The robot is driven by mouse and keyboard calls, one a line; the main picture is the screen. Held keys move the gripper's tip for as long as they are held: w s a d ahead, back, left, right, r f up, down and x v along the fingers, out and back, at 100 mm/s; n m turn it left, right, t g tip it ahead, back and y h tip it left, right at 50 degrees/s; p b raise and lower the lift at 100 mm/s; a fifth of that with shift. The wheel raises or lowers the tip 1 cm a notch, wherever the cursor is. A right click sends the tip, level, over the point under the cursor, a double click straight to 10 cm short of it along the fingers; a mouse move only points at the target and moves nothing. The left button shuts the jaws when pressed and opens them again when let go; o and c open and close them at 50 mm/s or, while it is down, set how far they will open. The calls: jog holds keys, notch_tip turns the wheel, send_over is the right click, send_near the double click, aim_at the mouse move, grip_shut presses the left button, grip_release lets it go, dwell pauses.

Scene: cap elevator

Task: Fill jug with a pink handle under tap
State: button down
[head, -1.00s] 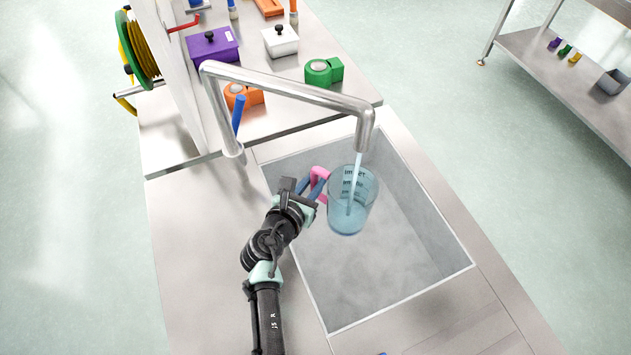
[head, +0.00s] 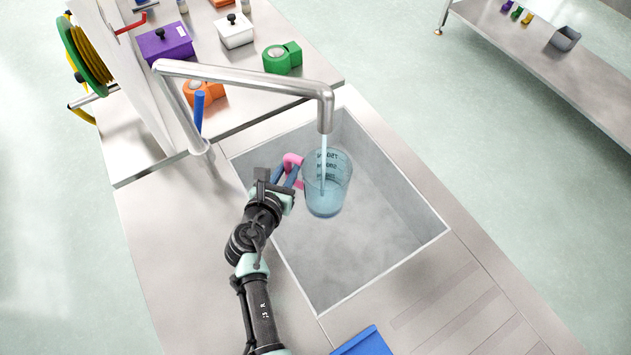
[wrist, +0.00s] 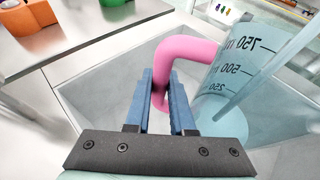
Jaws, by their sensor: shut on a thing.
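The clear jug (head: 327,184) with dark volume marks is held upright over the sink basin, under the spout of the metal tap (head: 250,82). A stream of water runs from the tap into the jug, and bluish water shows in its lower part. The tap's blue lever (head: 199,111) stands up beside the tap's base. My gripper (head: 290,176) is shut on the jug's pink handle (head: 292,160) at the jug's left side. In the wrist view the blue fingers (wrist: 161,92) close around the handle (wrist: 186,47), and the jug (wrist: 232,85) is at right.
The sink basin (head: 385,235) has open room right of and in front of the jug. Behind it stand a purple box (head: 165,45), a white box (head: 234,32), and green (head: 282,58) and orange (head: 205,93) tape dispensers. A blue object (head: 362,342) lies at the front edge.

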jog(key=shift+a, duration=0.4)
jog(key=shift+d+r, duration=0.1)
jog(key=shift+d, duration=0.1)
jog(key=shift+d+p, duration=0.3)
jog(key=shift+d, duration=0.15)
jog(key=shift+a, duration=0.15)
jog(key=shift+a, duration=0.5)
jog(key=shift+d, duration=0.15)
jog(key=shift+d, duration=0.5)
jog(key=shift+a, duration=0.1)
